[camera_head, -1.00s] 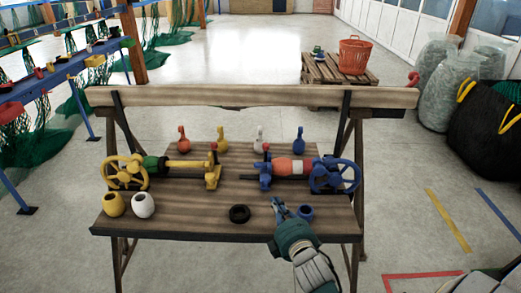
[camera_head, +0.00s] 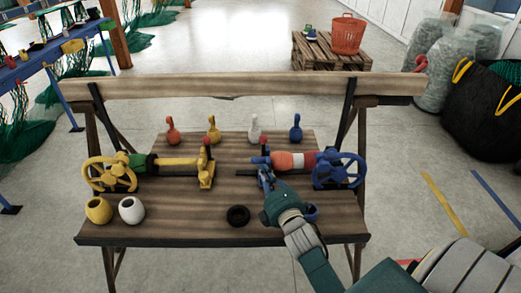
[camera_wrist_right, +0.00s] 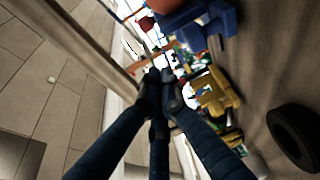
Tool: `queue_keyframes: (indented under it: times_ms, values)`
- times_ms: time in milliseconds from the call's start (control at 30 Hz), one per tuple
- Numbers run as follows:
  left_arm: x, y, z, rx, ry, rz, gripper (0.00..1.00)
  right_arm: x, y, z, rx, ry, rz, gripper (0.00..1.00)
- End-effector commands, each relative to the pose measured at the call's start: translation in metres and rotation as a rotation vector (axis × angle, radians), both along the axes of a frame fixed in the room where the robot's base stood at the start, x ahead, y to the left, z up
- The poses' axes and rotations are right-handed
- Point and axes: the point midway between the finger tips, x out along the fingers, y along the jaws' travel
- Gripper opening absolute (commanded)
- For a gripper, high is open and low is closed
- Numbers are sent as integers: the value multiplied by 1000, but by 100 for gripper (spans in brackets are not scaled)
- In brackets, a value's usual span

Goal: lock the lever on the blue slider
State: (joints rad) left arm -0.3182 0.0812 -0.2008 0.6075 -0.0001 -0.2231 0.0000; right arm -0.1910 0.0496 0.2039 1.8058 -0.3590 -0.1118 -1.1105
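The blue slider (camera_head: 260,161) sits at the left end of the blue-wheeled device on the wooden bench. Its lever has a red knob (camera_head: 263,142) that stands up at the slider's top. My right gripper (camera_head: 265,177) is just in front of the blue slider and covers its lower part; I cannot tell whether they touch. In the right wrist view the fingertips of my right gripper (camera_wrist_right: 161,77) are together with nothing seen between them. A blue part (camera_wrist_right: 205,22), likely of the slider, is beyond the fingertips there. My left gripper is not in view.
The blue wheel (camera_head: 339,170) and an orange-red float (camera_head: 290,160) are right of the slider. A yellow slider (camera_head: 206,170) stands to the left. A black ring (camera_head: 238,215) lies in front, with a white pot (camera_head: 131,209) and yellow pot (camera_head: 98,210) at the left.

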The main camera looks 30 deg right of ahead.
Motion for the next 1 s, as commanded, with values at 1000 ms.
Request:
queue_keyframes:
  times_ms: [1000]
  values:
    - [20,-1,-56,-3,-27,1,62,106,-55,-6,-1,1,-1,0]
